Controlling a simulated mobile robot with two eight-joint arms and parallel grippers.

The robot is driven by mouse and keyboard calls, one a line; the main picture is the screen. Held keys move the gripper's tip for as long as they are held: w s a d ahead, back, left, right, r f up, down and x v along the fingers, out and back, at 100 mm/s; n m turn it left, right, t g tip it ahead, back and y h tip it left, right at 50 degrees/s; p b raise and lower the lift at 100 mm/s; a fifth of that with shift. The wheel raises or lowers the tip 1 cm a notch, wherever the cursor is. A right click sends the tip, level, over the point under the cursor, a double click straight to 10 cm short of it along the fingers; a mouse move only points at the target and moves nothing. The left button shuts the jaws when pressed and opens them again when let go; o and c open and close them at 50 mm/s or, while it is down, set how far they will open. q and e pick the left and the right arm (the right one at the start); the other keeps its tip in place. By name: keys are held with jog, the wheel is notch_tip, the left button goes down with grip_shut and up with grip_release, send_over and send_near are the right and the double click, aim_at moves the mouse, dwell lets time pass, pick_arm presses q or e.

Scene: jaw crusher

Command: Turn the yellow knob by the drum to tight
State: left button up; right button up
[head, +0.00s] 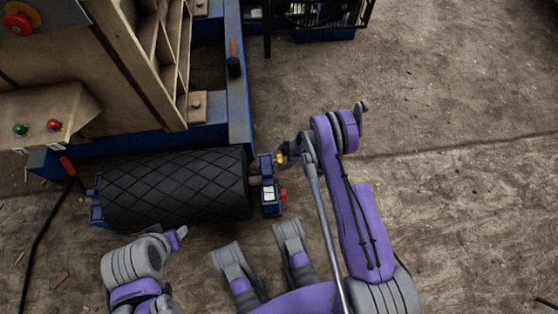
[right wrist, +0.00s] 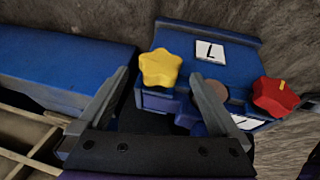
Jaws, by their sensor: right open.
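The yellow star-shaped knob (right wrist: 160,68) sits on a blue bearing block in the right wrist view. It also shows small in the head view (head: 281,159), at the right end of the black drum (head: 175,190). My right gripper (right wrist: 158,78) is open, one finger on each side of the knob in the picture. The fingertips appear close to it, but I cannot tell whether they reach around it or touch it. In the head view the right gripper (head: 291,154) is small beside the knob. No pointer mark on the knob is readable.
A red knob (right wrist: 275,97) with a yellow mark is on the same block, right of the yellow one. A blue frame beam (head: 238,90) runs beyond the drum. Bare ground lies to the right.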

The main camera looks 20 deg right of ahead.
aim_at(279, 159)
jog(key=shift+b+x, duration=0.3)
jog(key=shift+x, duration=1.4)
jog(key=c, duration=1.4)
jog(key=shift+w+m+g+y, duration=0.15)
jog(key=shift+m+g+y, duration=0.2)
jog(key=shift+g, duration=0.85)
jog(key=g+y, duration=0.1)
jog(key=g, duration=0.1)
jog(key=shift+m+g, duration=0.25)
jog(key=shift+g, duration=0.15)
jog(key=o, duration=1.4)
